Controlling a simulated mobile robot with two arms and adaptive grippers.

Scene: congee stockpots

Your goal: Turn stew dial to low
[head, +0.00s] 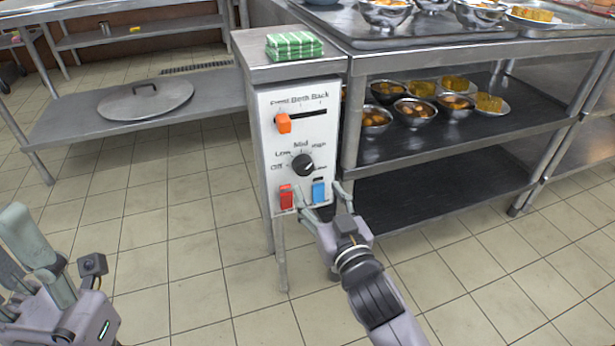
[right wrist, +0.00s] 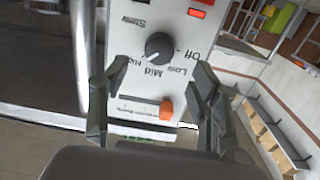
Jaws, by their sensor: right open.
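The stew dial is a black round knob (head: 303,165) on the white control panel (head: 265,150), with Off, Low, Mid and High printed around it. In the right wrist view the knob (right wrist: 159,46) appears upside down, and its pale mark seems to point between Mid and High. My right gripper (head: 322,193) is open and empty, in front of the panel's lower right, below the dial. In the right wrist view its fingers (right wrist: 152,88) stand apart with the panel between them, not around the knob. My left gripper (head: 30,255) is at the lower left, far from the panel; its opening is unclear.
The panel also has an orange slider (head: 283,123) above the dial, and a red switch (head: 286,196) and a blue switch (head: 319,191) below. Green-striped cloths (head: 294,45) lie on top. A shelf rack (head: 455,150) with bowls stands right. Tiled floor is clear in front.

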